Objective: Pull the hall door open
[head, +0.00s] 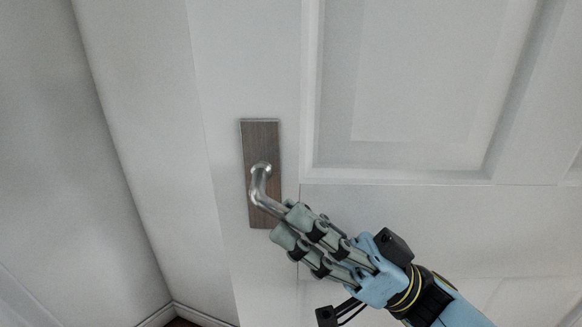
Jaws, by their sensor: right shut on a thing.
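The hall door (410,85) is white with raised panels and fills the middle and right of the head view. A brown backplate (262,145) is fixed near its left edge. A silver lever handle (259,187) comes out of the plate, bends and slopes down to the right. My right gripper (286,225) comes in from the lower right and is shut on the lever's free end, which its fingers hide. The door looks flush with its frame. My left gripper is not in view.
A white door frame (150,130) and a grey wall (50,160) stand to the left of the door. A skirting board (160,316) and a small patch of dark reddish floor (182,322) show at the bottom left.

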